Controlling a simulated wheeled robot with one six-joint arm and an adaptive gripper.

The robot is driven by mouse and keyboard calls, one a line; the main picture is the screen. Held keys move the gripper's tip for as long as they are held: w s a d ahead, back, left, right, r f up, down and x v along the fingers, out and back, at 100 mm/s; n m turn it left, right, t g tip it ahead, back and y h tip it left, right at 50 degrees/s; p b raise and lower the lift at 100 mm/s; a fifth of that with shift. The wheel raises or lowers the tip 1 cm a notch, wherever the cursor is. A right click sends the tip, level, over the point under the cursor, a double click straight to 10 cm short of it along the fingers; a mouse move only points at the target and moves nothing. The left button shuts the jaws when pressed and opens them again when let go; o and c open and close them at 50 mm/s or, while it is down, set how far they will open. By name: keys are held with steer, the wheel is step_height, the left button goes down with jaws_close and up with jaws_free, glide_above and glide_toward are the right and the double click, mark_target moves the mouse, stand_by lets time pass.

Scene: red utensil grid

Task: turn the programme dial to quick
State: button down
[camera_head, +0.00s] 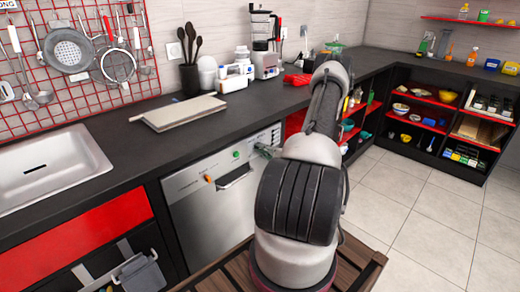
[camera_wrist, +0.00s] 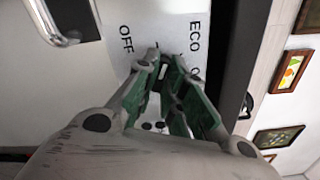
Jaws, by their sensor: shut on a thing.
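The dishwasher (camera_head: 209,222) has a silver front with a control strip along its top edge. My gripper (camera_head: 266,151) is at the right end of that strip. In the wrist view, my gripper (camera_wrist: 163,64) has its green-padded fingers closed in at the white panel (camera_wrist: 165,25), shut on the programme dial. The dial itself is hidden by the fingers, so its pointer cannot be read. The printed words OFF (camera_wrist: 126,38) and ECO (camera_wrist: 194,36) show beside the fingertips. Another label below ECO is mostly covered.
A metal handle (camera_head: 234,177) sticks out of the dishwasher front, left of my gripper; it also shows in the wrist view (camera_wrist: 60,35). An orange knob (camera_head: 209,179) and a green spot (camera_head: 236,154) are on the front. A board (camera_head: 180,112) lies on the dark worktop above.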

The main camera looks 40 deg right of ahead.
steer(key=m, duration=0.4)
steer(key=shift+m, duration=0.3)
steer(key=m, duration=0.4)
steer(key=shift+m, duration=0.3)
steer(key=m, duration=0.4)
steer(key=shift+m, duration=0.3)
